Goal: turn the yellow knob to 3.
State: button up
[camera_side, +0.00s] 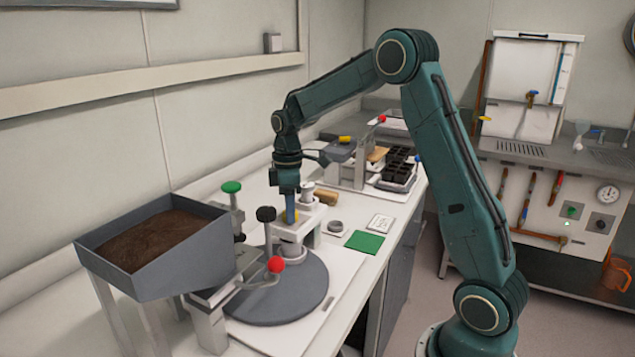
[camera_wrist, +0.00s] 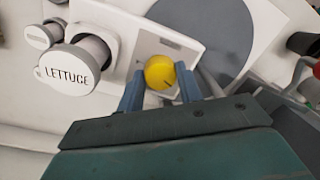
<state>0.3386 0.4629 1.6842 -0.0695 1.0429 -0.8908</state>
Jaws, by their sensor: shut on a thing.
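The yellow knob (camera_wrist: 160,72) sits on a white block (camera_wrist: 182,47) and shows as a round yellow cap with a short dark line near its lower right. My gripper (camera_wrist: 160,88) has its two blue fingers on either side of the knob, shut on it. In the side view my gripper (camera_side: 290,208) points straight down over the white block, and only a sliver of the yellow knob (camera_side: 284,217) shows. I cannot read any numbers around the knob.
A white cylinder marked LETTUCE (camera_wrist: 70,68) stands close to the left. A grey round plate (camera_side: 290,300), a red-balled lever (camera_side: 275,265), a black knob (camera_side: 266,214) and a green knob (camera_side: 231,187) are near. A soil bin (camera_side: 150,285) stands at the left. A green square (camera_side: 364,241) lies at the right.

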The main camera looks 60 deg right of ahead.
jog(key=m, duration=0.7)
jog(key=shift+s, duration=0.1)
jog(key=m, duration=0.6)
jog(key=shift+m+t, duration=0.4)
jog(key=m, duration=0.8)
jog(key=shift+a+m, duration=0.1)
jog(key=shift+m, duration=0.2)
jog(key=o, duration=1)
jog(key=shift+r, duration=0.1)
notch_tip(320, 180, up, 14)
jog(key=shift+s, duration=0.45)
